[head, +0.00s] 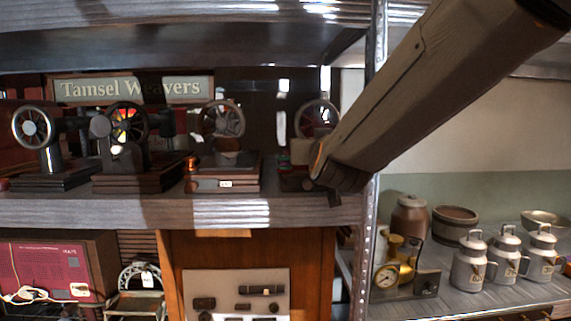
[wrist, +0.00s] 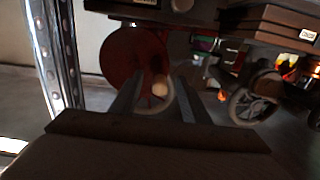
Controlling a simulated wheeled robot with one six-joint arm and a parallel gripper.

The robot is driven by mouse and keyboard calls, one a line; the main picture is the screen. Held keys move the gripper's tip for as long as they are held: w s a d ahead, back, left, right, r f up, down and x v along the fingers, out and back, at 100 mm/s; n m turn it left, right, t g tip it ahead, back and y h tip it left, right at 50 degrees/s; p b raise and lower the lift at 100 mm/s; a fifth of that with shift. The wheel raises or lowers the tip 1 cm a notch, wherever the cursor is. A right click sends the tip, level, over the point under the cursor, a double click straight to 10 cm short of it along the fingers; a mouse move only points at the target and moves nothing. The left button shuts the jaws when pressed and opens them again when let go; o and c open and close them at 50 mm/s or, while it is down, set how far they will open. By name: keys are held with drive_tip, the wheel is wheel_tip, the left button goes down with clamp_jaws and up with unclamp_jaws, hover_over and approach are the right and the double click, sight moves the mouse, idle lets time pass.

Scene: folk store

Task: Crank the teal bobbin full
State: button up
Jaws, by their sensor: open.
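Several hand-wheel winders stand in a row on the upper shelf. The rightmost winder's spoked wheel (head: 316,117) is partly behind my arm. A small dull green patch (head: 284,160) at its base may be the teal bobbin; I cannot tell. In the wrist view, which looks upside down, my gripper (wrist: 158,92) is open. A dark red disc (wrist: 130,58) lies ahead of its fingers. A pale round knob (wrist: 160,88) shows between the fingertips; contact cannot be told. A small green-teal patch (wrist: 205,43) is to the right. My arm hides the gripper in the head view.
Another winder (head: 222,122) stands just left, its spoked wheel also in the wrist view (wrist: 250,100). A metal post (head: 372,180) runs close beside my arm. A brass gauge (head: 393,270) and several grey cans (head: 470,265) stand on the lower right shelf.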

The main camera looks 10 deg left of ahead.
drive_tip(key=p+v, duration=0.2)
drive_tip(key=v, duration=0.6)
drive_tip(key=shift+s, duration=0.35)
drive_tip(key=shift+d, duration=0.15)
drive_tip(key=s+d+f+g+h, duration=0.15)
drive_tip(key=d+f+g, duration=0.35)
drive_tip(key=f, duration=0.6)
drive_tip(key=s+d+f+g+h, duration=0.1)
drive_tip(key=s+d+f+g, duration=0.15)
drive_tip(key=d+f, duration=0.7)
drive_tip(key=s+d+f+m+g+h, duration=0.1)
drive_tip(key=s+d+f+g, duration=0.3)
drive_tip(key=s+d+f, duration=0.2)
drive_tip(key=s+d+f+m+g+h, duration=0.1)
drive_tip(key=s+d+f+m+g, duration=0.1)
drive_tip(key=s+d+f+g, duration=0.3)
drive_tip(key=s+f, duration=0.3)
drive_tip(key=s, duration=0.3)
drive_tip(key=shift+s+d+f, duration=0.15)
drive_tip(key=shift+s+d, duration=0.1)
drive_tip(key=shift+d, duration=0.15)
drive_tip(key=shift+h, duration=0.25)
